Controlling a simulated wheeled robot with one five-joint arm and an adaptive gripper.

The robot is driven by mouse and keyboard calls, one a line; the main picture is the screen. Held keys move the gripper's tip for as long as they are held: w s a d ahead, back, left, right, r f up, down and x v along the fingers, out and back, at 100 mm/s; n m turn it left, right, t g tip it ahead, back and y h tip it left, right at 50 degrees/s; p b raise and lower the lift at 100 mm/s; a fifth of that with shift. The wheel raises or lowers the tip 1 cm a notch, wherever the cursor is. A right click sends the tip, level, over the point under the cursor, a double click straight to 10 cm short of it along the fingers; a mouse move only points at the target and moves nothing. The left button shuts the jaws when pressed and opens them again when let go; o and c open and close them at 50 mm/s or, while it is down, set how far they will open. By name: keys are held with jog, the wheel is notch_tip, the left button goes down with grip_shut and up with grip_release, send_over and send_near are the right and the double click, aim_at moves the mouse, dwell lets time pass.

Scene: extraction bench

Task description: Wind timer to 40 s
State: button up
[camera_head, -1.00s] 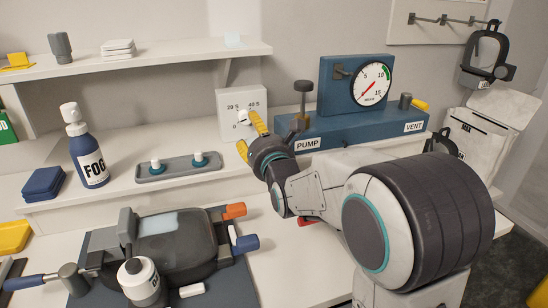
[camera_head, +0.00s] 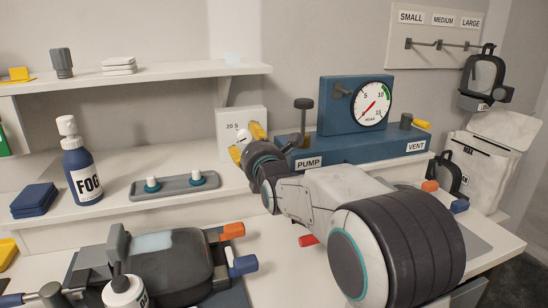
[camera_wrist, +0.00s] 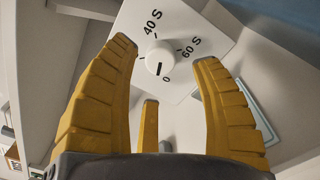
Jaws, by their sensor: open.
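The timer (camera_head: 229,119) is a white box with a round white knob, standing at the back of the bench. In the wrist view its face (camera_wrist: 193,32) shows 40 S, 60 S and 0 around the knob (camera_wrist: 158,60). The knob's dark mark points toward 0. My gripper (camera_head: 246,142) has yellow fingers and is in front of the timer, hiding part of its face. In the wrist view my gripper (camera_wrist: 165,54) is open, with the knob seen between its fingertips. I cannot tell whether any finger touches it.
The blue pump unit (camera_head: 350,146) with a gauge stands just right of the timer. A grey tray (camera_head: 176,187) and a FOG bottle (camera_head: 82,170) stand to the left. A shelf (camera_head: 190,80) is above.

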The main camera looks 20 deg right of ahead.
aim_at(246, 138)
jog(key=w, duration=0.3)
jog(key=shift+w, duration=0.35)
jog(key=s+b, duration=0.5)
jog(key=s, duration=0.7)
jog(key=w, duration=1.1)
jog(key=shift+w, duration=0.2)
jog(key=s, duration=0.6)
jog(key=shift+s+r+m+p, duration=0.3)
jog(key=shift+s+m, duration=0.1)
jog(key=shift+s, duration=0.1)
jog(key=shift+s+r+m+p, duration=0.25)
jog(key=shift+s+m, duration=0.15)
jog(key=shift+s, duration=0.1)
jog(key=s+r+m+g+p, duration=0.4)
jog(key=s+m+g+p, duration=0.2)
jog(key=s+m+p, duration=0.9)
jog(key=m+p, duration=0.2)
jog(key=m, duration=0.3)
jog(key=shift+a+r+m+g, duration=0.15)
jog(key=shift+a+m+g, duration=0.2)
jog(key=shift+m+g, duration=0.05)
